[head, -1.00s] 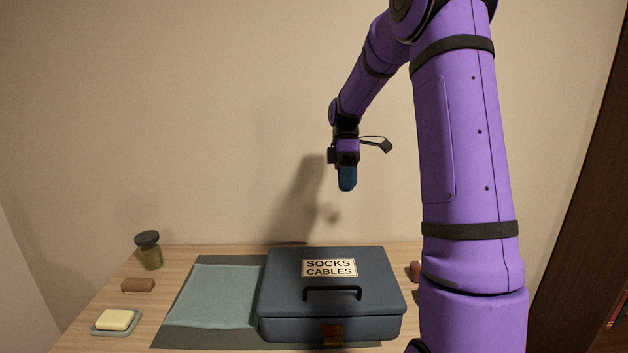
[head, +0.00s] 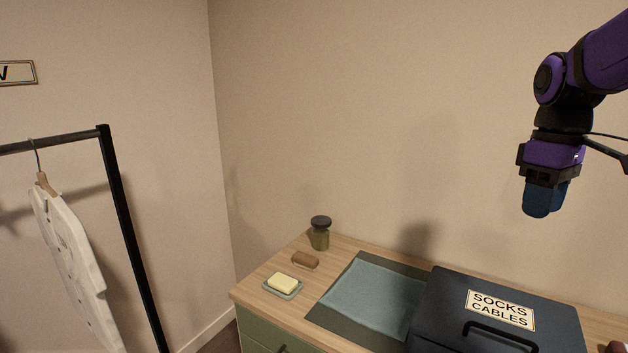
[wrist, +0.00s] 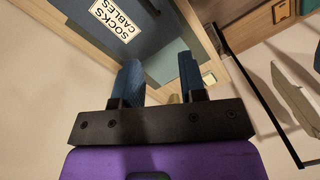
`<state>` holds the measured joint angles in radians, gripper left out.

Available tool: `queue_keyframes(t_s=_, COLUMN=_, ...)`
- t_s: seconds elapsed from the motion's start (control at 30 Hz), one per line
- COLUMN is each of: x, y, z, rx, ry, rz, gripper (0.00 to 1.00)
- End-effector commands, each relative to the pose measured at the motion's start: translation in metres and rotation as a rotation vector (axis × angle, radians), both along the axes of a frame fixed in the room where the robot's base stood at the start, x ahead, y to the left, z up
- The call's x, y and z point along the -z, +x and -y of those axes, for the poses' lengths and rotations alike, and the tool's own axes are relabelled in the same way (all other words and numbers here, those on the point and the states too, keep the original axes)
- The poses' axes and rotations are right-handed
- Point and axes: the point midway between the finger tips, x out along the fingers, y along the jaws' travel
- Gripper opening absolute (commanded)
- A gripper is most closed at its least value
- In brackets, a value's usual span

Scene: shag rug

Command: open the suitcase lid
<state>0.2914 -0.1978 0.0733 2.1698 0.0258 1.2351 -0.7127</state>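The dark blue-grey suitcase (head: 450,305) lies shut on the wooden dresser top at the lower right of the head view. Its lid bears a label reading "SOCKS CABLES" (head: 501,310) and a black handle (head: 499,336). The suitcase's front is cut off by the frame edge. My gripper (head: 544,205) hangs in the air above and behind the suitcase, fingers pointing down. In the wrist view its two blue fingers (wrist: 160,82) are apart with nothing between them. The suitcase lid (wrist: 145,32) shows beyond them.
A teal cloth (head: 373,292) lies on a dark mat left of the suitcase. A soap dish with yellow soap (head: 283,282), a brown brush-like object (head: 305,259) and a jar (head: 320,234) stand farther left. A clothes rack (head: 128,230) with a white shirt (head: 70,260) stands at the left.

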Motion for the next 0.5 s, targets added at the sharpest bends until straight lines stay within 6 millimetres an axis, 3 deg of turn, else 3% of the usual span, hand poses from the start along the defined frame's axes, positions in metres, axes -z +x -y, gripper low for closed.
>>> queue_keyframes(t_s=0.2, x=-0.011, y=-0.045, z=-0.032, rx=0.154, ry=-0.039, rz=0.171, gripper=0.38)
queue_keyframes(t_s=0.5, x=-0.009, y=-0.102, z=-0.059, rx=0.366, ry=0.006, rz=0.396, gripper=0.38)
